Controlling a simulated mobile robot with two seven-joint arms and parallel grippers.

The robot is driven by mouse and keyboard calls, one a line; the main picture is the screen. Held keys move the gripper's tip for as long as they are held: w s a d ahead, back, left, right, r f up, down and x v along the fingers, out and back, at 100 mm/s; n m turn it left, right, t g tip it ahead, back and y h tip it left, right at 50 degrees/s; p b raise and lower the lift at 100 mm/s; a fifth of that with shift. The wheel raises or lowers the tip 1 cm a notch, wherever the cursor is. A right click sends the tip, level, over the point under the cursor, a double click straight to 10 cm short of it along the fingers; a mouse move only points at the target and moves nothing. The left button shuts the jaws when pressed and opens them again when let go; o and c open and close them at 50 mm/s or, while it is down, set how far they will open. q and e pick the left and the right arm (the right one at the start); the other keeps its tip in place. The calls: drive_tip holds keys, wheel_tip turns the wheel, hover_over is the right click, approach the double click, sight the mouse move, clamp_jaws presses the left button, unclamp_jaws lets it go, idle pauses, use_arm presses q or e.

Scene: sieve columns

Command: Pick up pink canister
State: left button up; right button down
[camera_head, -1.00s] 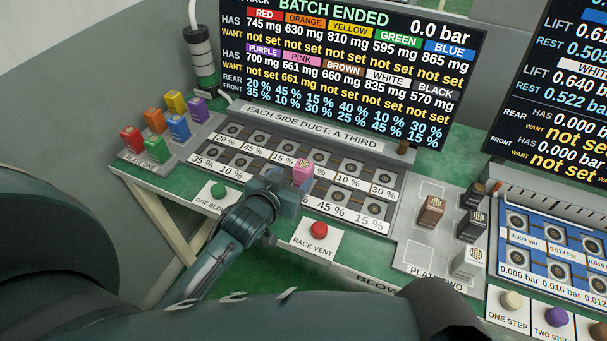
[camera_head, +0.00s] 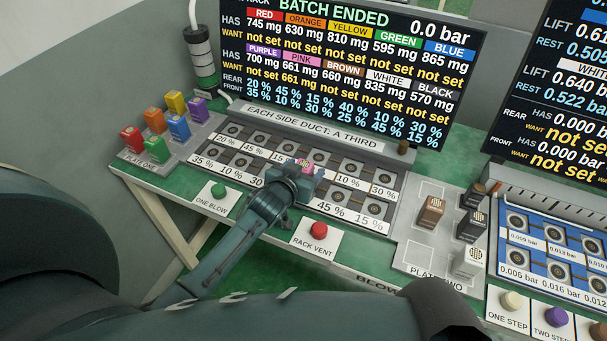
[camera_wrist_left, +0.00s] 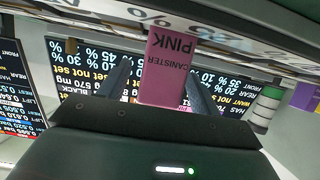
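The pink canister (camera_head: 303,164) stands in the rack (camera_head: 232,183) of round ports, in the front row near the middle. My left gripper (camera_head: 306,170) is at the canister, with its fingers on either side, and hides its lower front. In the left wrist view the pink canister (camera_wrist_left: 168,68), labelled "CANISTER PINK", is between the two fingers. A gap shows beside the left-hand finger; contact on the other side is unclear. The gripper looks open around it. My right gripper is not in view.
Plate one (camera_head: 140,158) holds several coloured canisters at the left. Plate two (camera_head: 418,254) holds brown, black and white ones at the right. A green button (camera_head: 218,190) and a red button (camera_head: 319,230) are in front of the rack. A large screen (camera_head: 345,70) stands behind.

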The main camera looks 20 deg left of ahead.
use_arm(q)
drive_tip(key=c, duration=1.1)
drive_tip(key=shift+r, duration=0.1)
wheel_tip(320, 180, up, 10)
drive_tip(key=shift+f+p, duration=0.1)
drive_tip(key=shift+p, duration=0.2)
